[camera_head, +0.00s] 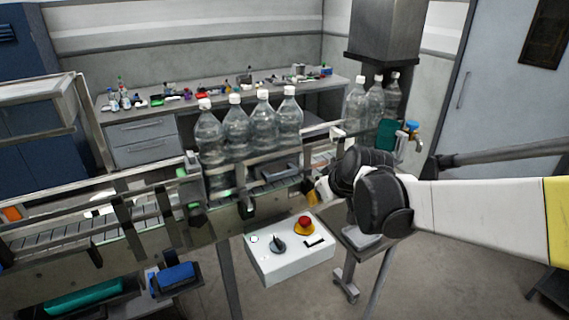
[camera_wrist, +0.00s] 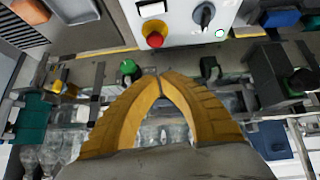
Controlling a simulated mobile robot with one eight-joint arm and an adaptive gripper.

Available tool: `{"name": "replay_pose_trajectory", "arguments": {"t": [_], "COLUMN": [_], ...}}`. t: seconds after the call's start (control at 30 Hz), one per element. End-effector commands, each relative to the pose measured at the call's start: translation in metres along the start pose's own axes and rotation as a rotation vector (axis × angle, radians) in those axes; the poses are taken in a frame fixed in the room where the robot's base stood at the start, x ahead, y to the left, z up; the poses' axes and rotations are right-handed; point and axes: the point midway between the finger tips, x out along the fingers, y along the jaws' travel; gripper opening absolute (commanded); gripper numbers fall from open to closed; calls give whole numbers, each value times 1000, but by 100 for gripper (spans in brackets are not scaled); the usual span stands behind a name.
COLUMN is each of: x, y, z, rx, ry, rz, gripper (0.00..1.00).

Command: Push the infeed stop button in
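The red mushroom stop button (camera_head: 304,222) stands on a yellow collar on top of the white control box (camera_head: 290,262). It also shows near the top of the wrist view (camera_wrist: 154,39). Beside it on the box are a black rotary knob, a small white light or button and a dark slot or label. My gripper (camera_head: 318,192) is above and behind the box in the head view, apart from the button. In the wrist view its yellow fingers (camera_wrist: 161,77) meet at the tips with nothing between them, and the red button lies beyond the tips.
A conveyor (camera_head: 120,215) with metal rails runs behind the box. Several clear bottles (camera_head: 237,130) stand on it close to my arm. A green knob (camera_wrist: 129,68) is near the fingertips in the wrist view. A cluttered bench (camera_head: 145,130) stands behind.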

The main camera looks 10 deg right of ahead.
Motion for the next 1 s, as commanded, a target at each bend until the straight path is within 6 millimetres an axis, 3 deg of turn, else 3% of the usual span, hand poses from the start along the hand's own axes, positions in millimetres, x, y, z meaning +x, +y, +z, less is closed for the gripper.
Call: {"name": "replay_pose_trajectory", "arguments": {"t": [0.1, 0.57, 0.77, 1.0], "x": [2, 9, 40, 92], "y": [5, 5, 5, 4], "z": [-9, -9, -8, -8], "rx": [-10, -13, -14, -14], "ry": [5, 6, 6, 6], "rz": [-3, -4, -4, -4], "gripper": [0, 0, 0, 0]}}
